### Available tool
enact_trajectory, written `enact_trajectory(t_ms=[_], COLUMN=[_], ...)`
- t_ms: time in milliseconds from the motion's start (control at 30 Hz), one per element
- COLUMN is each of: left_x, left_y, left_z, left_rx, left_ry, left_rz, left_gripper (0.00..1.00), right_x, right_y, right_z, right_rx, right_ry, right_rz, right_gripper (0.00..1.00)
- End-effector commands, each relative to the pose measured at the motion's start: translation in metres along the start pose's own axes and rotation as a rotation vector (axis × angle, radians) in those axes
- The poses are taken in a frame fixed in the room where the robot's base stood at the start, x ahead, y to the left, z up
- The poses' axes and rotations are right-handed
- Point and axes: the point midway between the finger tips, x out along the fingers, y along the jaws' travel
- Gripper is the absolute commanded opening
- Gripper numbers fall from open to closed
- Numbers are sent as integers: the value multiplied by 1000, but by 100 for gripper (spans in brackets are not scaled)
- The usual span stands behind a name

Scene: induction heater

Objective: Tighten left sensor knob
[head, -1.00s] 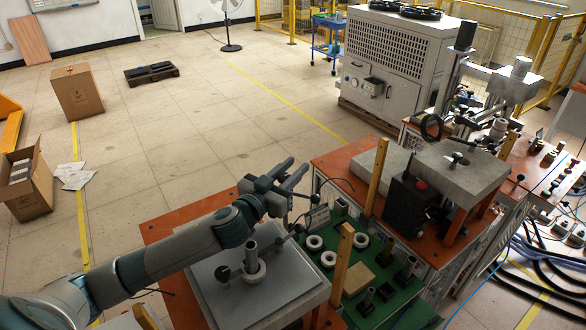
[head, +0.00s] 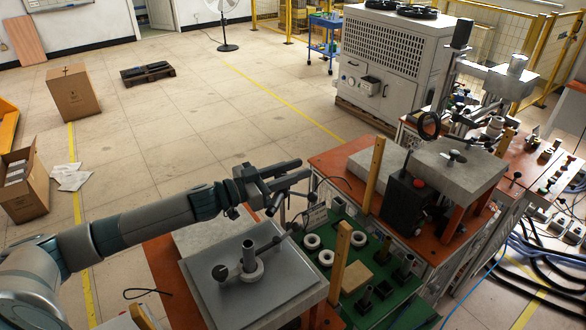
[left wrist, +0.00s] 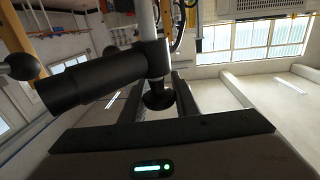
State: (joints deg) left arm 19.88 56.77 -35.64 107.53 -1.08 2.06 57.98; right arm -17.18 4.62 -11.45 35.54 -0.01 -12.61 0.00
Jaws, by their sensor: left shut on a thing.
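My left gripper (head: 292,184) reaches in from the left, above the far right edge of the grey plate fixture (head: 215,293). In the left wrist view its two fingers (left wrist: 160,100) stand on either side of a small black knob (left wrist: 158,97), and they are shut on it. The knob sits under a black cylinder (left wrist: 98,78) joined to a pale upright rod (left wrist: 145,20). In the head view the gripper hides the knob. My right gripper is in neither view.
A green tray (head: 380,312) with white rings (head: 326,257) lies to the right.

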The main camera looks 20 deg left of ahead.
Motion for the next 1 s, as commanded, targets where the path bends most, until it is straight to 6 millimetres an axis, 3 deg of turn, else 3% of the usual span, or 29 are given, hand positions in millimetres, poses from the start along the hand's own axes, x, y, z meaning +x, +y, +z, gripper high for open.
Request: enact_trajectory(t_ms=[567, 1000], left_x=[-2, -10], left_y=[13, 27], left_z=[0, 6], left_rx=[5, 3], left_ry=[-1, 0], left_rz=[428, 823], left_gripper=[5, 6], right_x=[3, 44], right_y=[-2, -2], right_z=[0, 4], right_rx=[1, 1], right_ry=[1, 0], right_rz=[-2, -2], right_gripper=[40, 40])
